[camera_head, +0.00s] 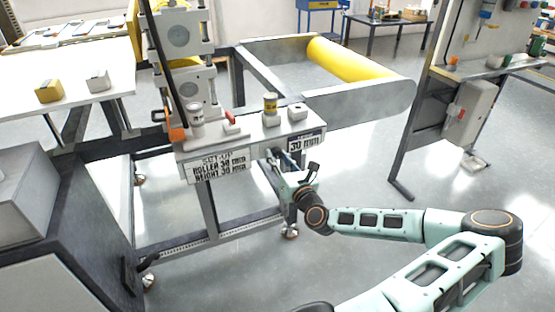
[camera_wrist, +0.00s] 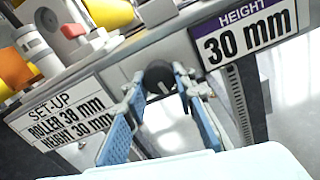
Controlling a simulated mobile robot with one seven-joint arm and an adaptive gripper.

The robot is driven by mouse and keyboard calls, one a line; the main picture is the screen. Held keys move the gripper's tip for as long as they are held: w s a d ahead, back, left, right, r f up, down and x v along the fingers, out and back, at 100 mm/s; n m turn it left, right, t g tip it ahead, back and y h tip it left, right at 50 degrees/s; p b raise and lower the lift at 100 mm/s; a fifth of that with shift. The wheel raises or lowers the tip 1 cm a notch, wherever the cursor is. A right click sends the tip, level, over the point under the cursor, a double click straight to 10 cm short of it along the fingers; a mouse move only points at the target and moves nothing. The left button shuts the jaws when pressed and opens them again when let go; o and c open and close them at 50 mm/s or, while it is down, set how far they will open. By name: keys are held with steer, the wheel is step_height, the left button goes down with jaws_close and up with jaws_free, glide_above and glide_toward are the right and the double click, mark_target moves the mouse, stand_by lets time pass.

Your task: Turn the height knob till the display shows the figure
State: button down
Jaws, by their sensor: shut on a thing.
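The height display (camera_wrist: 248,42) reads 30 mm under the word HEIGHT in the wrist view; it also shows on the machine's front in the head view (camera_head: 305,143). The set-up sign (camera_wrist: 62,113) reads roller 38 mm and height 30 mm. The dark round height knob (camera_wrist: 158,74) is on the machine's front, between sign and display. My gripper (camera_wrist: 157,82) is shut on the knob, its two blue fingers on either side.
A yellow roller (camera_head: 350,60) lies behind. A side table (camera_head: 100,85) stands at left, and a panel stand (camera_head: 415,120) at right.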

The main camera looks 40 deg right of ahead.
steer(key=shift+m, duration=0.5)
steer(key=c, duration=1.6)
jaws_free()
steer(key=v, duration=1.2)
steer(key=shift+f, duration=0.1)
